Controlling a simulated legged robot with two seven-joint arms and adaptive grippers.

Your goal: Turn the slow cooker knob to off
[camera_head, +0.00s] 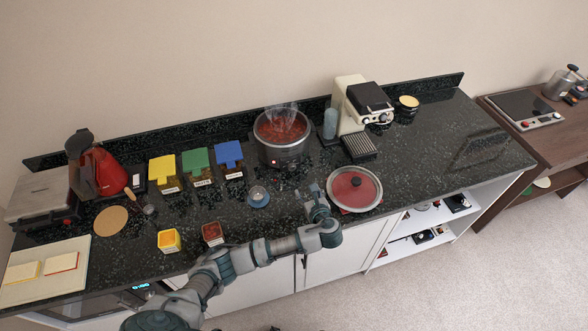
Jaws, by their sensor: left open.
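The slow cooker (284,152) stands near the back wall at the middle of the dark counter. It is uncovered, holds red food and gives off steam. Its control knob is on the front, too small to make out its setting. My left gripper (311,191) is open and empty over the counter, in front of the cooker and a little to its right, apart from it. A round glass lid (341,190) with a dark handle lies on something red just right of my gripper. My right gripper is out of view.
A small round blue-based item (258,196) sits left of my gripper. Yellow, green and blue lidded bins (229,155) stand left of the cooker. A cream coffee machine (350,107) is to its right. Small yellow and red containers (212,233) are at the front edge. The counter's right end is clear.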

